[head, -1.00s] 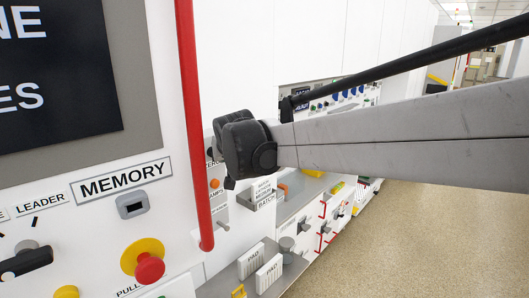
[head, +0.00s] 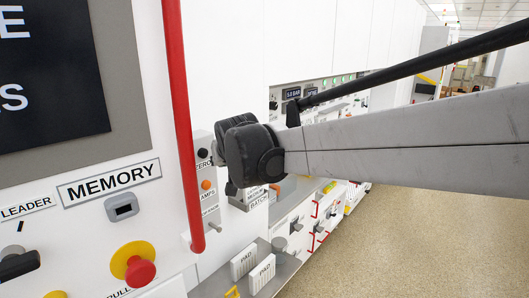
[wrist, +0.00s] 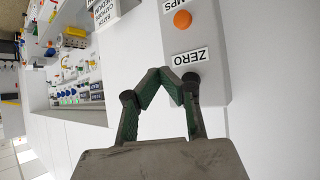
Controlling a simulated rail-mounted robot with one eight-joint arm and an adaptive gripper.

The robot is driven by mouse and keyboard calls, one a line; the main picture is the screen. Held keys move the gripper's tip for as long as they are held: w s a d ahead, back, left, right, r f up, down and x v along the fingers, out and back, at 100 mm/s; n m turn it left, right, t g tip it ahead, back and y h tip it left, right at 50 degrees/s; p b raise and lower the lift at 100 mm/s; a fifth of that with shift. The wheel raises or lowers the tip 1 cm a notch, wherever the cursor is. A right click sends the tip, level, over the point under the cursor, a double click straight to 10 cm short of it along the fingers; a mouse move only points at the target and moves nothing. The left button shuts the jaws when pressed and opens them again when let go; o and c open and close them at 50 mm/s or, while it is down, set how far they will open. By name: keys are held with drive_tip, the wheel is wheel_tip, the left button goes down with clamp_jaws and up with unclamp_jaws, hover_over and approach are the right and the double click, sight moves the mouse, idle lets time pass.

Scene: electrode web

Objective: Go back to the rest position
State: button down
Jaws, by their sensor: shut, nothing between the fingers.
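My gripper (wrist: 168,78) shows in the wrist view with its two dark, green-lined fingers together at the tips and nothing between them. Its tips are in front of the grey panel strip (wrist: 190,35), just below the ZERO label (wrist: 190,57). I cannot tell whether they touch it. In the head view my arm reaches in from the right, and its dark wrist joint hides the gripper. The same strip (head: 207,185) shows beside that joint, with a black knob and an orange button (head: 207,184).
A red vertical bar (head: 183,120) stands left of my arm. The MEMORY panel has a yellow and red emergency button (head: 138,268). A grey shelf (head: 240,285) with PAD boxes is below. Open floor (head: 400,240) lies to the right.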

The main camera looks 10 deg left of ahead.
drive_tip(key=s+d+f+m+h+b, duration=0.15)
drive_tip(key=s+d, duration=0.25)
drive_tip(key=d, duration=0.5)
drive_tip(key=s+d+f+m+h+b, duration=0.1)
drive_tip(key=s+d+f+b, duration=0.15)
drive_tip(key=s+d, duration=0.45)
drive_tip(key=s+d+f+m+h+b, duration=0.1)
drive_tip(key=s+d+f, duration=0.1)
drive_tip(key=d, duration=0.9)
drive_tip(key=s+d+f+m+g+b, duration=0.1)
drive_tip(key=s+d+f, duration=0.6)
drive_tip(key=s, duration=0.2)
drive_tip(key=s+d+f+m+g+h+b, duration=0.1)
drive_tip(key=s+d+f+b, duration=0.1)
drive_tip(key=s+d+f, duration=0.5)
drive_tip(key=shift+s+g, duration=0.3)
drive_tip(key=shift+s, duration=0.9)
drive_tip(key=shift+h, duration=0.25)
